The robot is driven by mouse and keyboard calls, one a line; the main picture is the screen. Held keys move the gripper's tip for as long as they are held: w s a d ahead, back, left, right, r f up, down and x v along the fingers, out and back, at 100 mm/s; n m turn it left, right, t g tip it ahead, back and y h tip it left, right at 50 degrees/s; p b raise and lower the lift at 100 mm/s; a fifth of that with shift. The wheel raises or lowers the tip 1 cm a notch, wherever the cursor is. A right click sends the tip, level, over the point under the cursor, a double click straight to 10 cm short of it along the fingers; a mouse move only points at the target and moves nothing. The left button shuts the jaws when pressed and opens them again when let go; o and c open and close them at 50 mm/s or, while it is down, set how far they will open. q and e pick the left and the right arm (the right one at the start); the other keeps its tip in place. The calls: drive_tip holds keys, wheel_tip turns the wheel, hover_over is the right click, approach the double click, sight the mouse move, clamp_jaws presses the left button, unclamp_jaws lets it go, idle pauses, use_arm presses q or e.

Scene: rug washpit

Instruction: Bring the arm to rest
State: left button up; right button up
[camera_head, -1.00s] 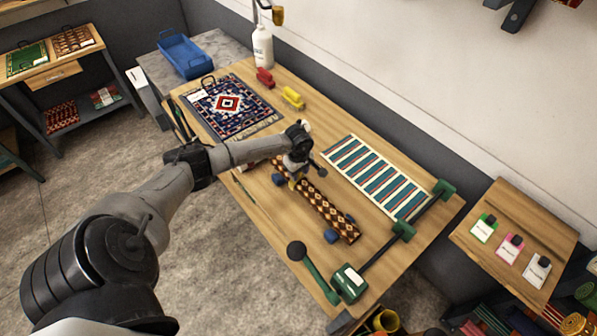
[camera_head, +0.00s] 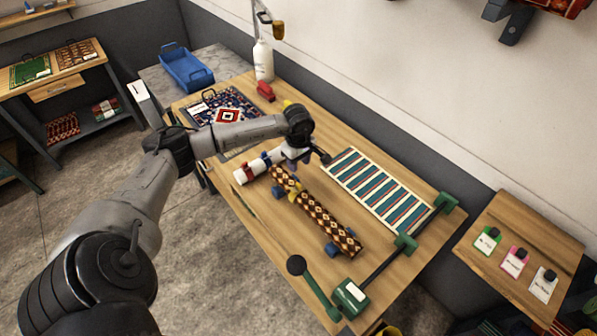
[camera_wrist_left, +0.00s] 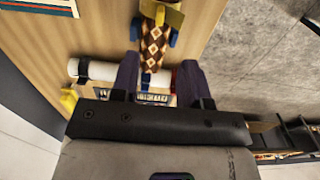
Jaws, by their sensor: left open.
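My left arm comes in from the left in the head view. Its gripper (camera_head: 296,160) is over the wooden table (camera_head: 235,212), near the upper end of a brown-and-cream patterned roll (camera_head: 325,225). In the left wrist view the two fingers (camera_wrist_left: 159,76) are spread apart with nothing gripped between them. The patterned roll (camera_wrist_left: 153,45) and a white roll (camera_wrist_left: 100,70) show beyond and between the fingers. My right gripper is in neither view.
A blue-striped rug (camera_head: 380,188) lies right of the gripper, and a red-and-navy rug (camera_head: 228,98) lies partly behind my arm. A red clip (camera_head: 265,90) and a white bottle (camera_head: 263,62) stand at the back. A green clamp-like tool (camera_head: 350,298) is at the front.

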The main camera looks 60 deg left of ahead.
use_arm(q)
drive_tip(key=shift+r, duration=0.9)
